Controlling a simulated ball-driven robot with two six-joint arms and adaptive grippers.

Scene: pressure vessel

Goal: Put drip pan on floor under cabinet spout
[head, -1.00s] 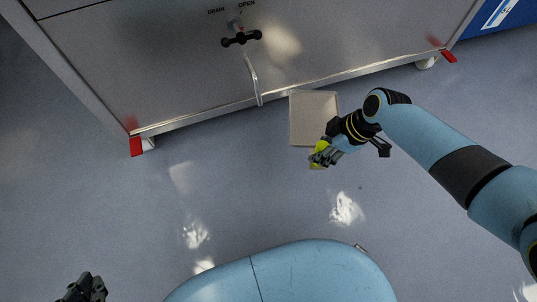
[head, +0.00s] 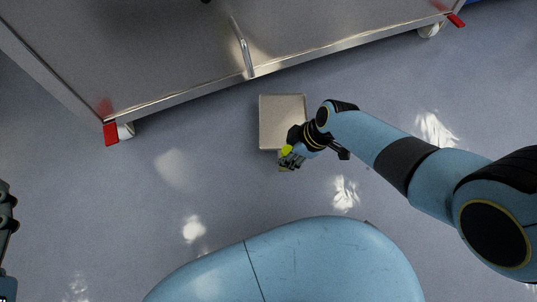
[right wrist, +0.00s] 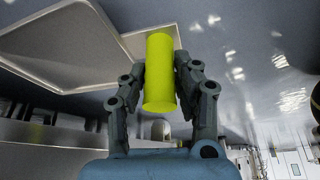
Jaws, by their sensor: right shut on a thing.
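The drip pan (head: 283,118) is a shallow beige square tray in front of the cabinet's lower edge; I cannot tell whether it touches the floor. My right gripper (head: 288,160) is at its near edge, shut on a yellow cylinder (right wrist: 160,72) that appears to be the pan's handle. Part of the pan also shows at upper left in the right wrist view (right wrist: 70,50). The cabinet spout (head: 243,48) is a thin metal pipe on the cabinet front, above and left of the pan in the picture. My left gripper (head: 5,215) is cut off at the left edge.
The steel cabinet (head: 160,60) stands on casters with red brake tabs, one at the left (head: 111,133) and one at the right (head: 456,20). The blue-grey floor (head: 130,200) around the pan is clear, with bright light patches.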

